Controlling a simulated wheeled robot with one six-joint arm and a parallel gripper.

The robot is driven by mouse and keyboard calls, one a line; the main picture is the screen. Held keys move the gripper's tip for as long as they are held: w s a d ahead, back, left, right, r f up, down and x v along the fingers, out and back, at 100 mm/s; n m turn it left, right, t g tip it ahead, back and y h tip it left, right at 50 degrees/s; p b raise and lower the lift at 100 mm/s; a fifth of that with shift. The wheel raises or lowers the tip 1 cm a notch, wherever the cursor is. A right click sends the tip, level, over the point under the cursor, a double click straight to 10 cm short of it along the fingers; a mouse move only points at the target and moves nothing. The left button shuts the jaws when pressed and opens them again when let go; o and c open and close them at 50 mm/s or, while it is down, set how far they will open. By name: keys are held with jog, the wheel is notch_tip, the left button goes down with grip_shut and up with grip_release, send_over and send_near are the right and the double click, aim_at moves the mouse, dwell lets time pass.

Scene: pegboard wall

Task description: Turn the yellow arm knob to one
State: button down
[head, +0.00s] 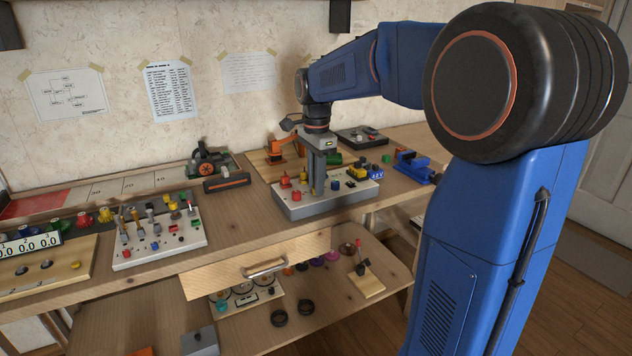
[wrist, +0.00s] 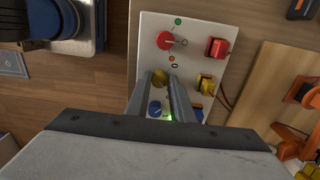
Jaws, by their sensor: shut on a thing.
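A yellow knob (wrist: 160,77) on the pale control panel (wrist: 150,27) sits between my fingertips in the wrist view. My gripper (wrist: 162,80) is shut on this knob from above, and its fingers hide part of it. In the head view my gripper (head: 319,188) points straight down at the panel (head: 300,211) on the bench. The knob is mostly hidden by the fingers there, and I cannot read its pointer or any scale marks.
On the same panel are a red knob (wrist: 165,40), a red square control (wrist: 217,47), another yellow control (wrist: 205,84) and a blue knob (wrist: 155,108) close to my fingers. A blue vise (head: 415,166) stands right of the panel. Bare bench (head: 240,222) lies to the left.

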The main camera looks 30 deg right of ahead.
jog(key=shift+w+a+r, duration=0.1)
jog(key=shift+w, duration=0.1)
jog(key=c, duration=1.6)
grip_release()
jog(key=shift+o, duration=0.2)
notch_tip(320, 180, up, 17)
